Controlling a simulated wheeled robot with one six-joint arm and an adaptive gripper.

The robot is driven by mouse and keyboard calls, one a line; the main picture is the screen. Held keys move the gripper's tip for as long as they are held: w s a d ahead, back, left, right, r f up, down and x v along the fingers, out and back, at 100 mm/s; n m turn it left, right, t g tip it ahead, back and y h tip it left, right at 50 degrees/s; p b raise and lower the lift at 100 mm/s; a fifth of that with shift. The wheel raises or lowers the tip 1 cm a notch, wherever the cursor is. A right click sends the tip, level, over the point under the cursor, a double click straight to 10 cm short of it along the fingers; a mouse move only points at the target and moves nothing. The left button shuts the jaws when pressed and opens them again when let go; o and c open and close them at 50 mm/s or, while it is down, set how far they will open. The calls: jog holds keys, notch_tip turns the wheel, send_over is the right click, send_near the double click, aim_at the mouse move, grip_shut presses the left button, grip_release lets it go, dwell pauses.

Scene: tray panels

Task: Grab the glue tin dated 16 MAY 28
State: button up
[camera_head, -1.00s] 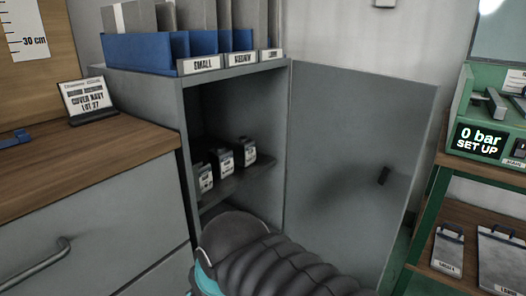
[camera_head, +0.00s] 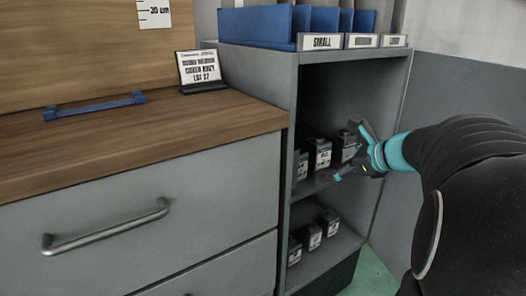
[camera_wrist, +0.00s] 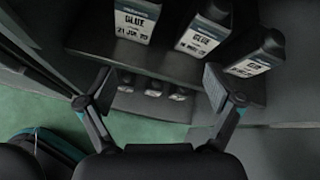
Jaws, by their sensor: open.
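Three dark tins with white labels stand in a row on the cabinet's upper shelf. In the wrist view the left tin (camera_wrist: 133,22) reads GLUE and seems to say 21 JUL. The middle tin (camera_wrist: 205,27) reads GLUE with a small date that looks like 16 MAY, its year unclear. The right tin (camera_wrist: 258,57) has a label too small to read surely. My gripper (camera_head: 347,150) is open and empty at the cabinet's front, by the right end of the row. In the wrist view its spread fingers (camera_wrist: 158,84) are below the tins, with nothing between the fingertips.
Several more tins (camera_head: 313,236) stand on the lower shelf. The grey cabinet (camera_head: 292,208) has blue bins (camera_head: 265,22) on top. A wooden counter (camera_head: 200,125) with drawers is on the left, holding a sign (camera_head: 198,67) and a blue handle-like bar (camera_head: 95,106).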

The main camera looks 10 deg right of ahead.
aim_at(326, 148)
jog(key=w+d+r+m+t, duration=0.2)
jog(key=w+d+m, duration=0.1)
jog(key=d+m, duration=0.2)
jog(key=b+x, duration=0.1)
jog(key=x, duration=0.7)
jog(key=shift+b+x, duration=0.35)
jog(key=shift+x, duration=2.25)
jog(key=shift+s+f, duration=0.1)
jog(key=shift+c, duration=0.3)
jog(key=c, duration=1.5)
jog(key=shift+o, duration=0.2)
